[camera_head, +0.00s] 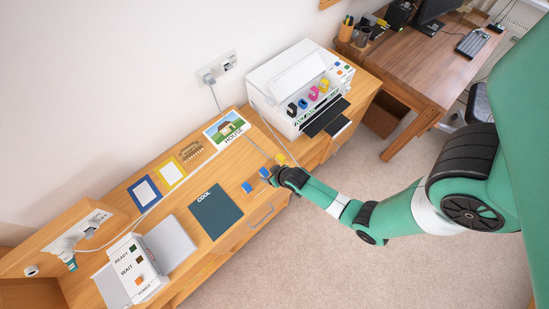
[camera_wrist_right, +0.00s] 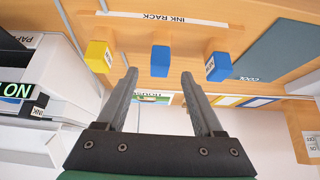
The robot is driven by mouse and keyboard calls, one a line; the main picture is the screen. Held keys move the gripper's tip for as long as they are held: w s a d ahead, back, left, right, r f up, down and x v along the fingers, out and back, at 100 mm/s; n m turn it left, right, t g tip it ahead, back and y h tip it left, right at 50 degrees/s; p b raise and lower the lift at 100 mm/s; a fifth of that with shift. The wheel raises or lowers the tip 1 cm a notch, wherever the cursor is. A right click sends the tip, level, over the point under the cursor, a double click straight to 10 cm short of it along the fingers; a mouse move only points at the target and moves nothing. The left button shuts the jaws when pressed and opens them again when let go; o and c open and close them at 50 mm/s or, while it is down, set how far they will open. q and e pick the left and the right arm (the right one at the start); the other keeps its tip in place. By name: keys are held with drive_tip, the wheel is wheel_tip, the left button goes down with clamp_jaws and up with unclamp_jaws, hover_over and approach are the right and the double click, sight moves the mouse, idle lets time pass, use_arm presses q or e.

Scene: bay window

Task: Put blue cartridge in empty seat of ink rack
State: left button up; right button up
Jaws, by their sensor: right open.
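The wooden ink rack (camera_wrist_right: 190,36) lies ahead in the wrist view, with its INK RACK label at the far edge. A yellow cartridge (camera_wrist_right: 98,55) is at its left, one blue cartridge (camera_wrist_right: 160,60) in the middle and another blue cartridge (camera_wrist_right: 217,66) at its right. In the head view the yellow one (camera_head: 280,159) and the outer blue one (camera_head: 246,187) flank my right gripper (camera_head: 272,175). My right gripper is open, its fingertips (camera_wrist_right: 160,80) on either side of the middle blue cartridge, with gaps showing. My left gripper is out of view.
A white printer (camera_head: 300,85) with several coloured cartridges stands behind and right of the rack. A dark COOL mat (camera_head: 215,211) lies to the left on the wooden cabinet. A white box with READY and WAIT labels (camera_head: 135,268) stands farther left.

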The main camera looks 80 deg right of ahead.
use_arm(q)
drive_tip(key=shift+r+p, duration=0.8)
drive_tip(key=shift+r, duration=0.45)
use_arm(e)
drive_tip(key=v, duration=0.6)
drive_tip(key=shift+s+r, duration=0.15)
drive_tip(key=shift+r, duration=0.2)
drive_tip(key=shift+a, duration=0.15)
